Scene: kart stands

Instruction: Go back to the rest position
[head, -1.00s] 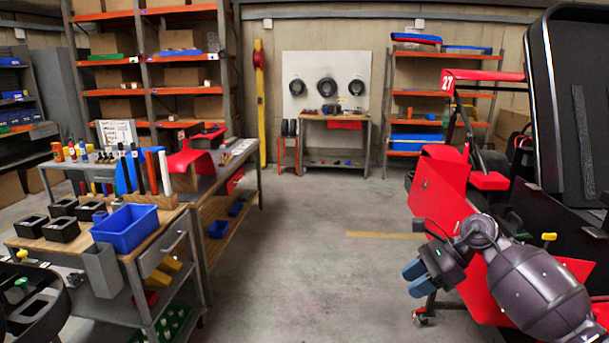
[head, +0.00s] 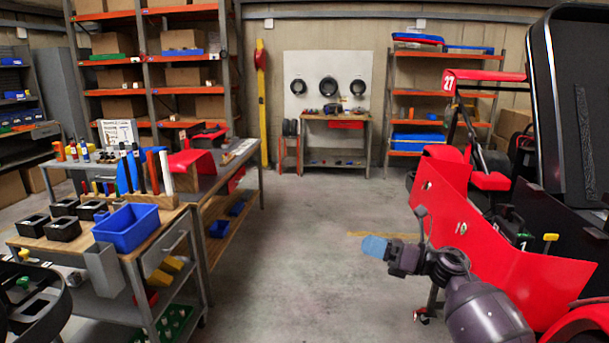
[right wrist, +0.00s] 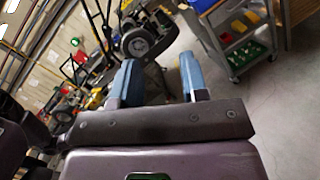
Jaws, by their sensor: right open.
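My right gripper (head: 375,247) is in the head view at lower right, in front of the red kart panel (head: 470,230), with its blue fingers pointing left. In the right wrist view its two blue fingers (right wrist: 158,80) stand apart with nothing between them, so it is open and empty. My left gripper does not show in the head view; only a dark part of my own body is at the lower left edge.
A workbench (head: 140,255) with a blue bin (head: 127,228) and black trays stands at left. The red kart with its number 27 wing (head: 485,77) is close at right. Bare concrete floor (head: 300,240) lies between them. Shelves and a tire board (head: 328,65) stand at the back.

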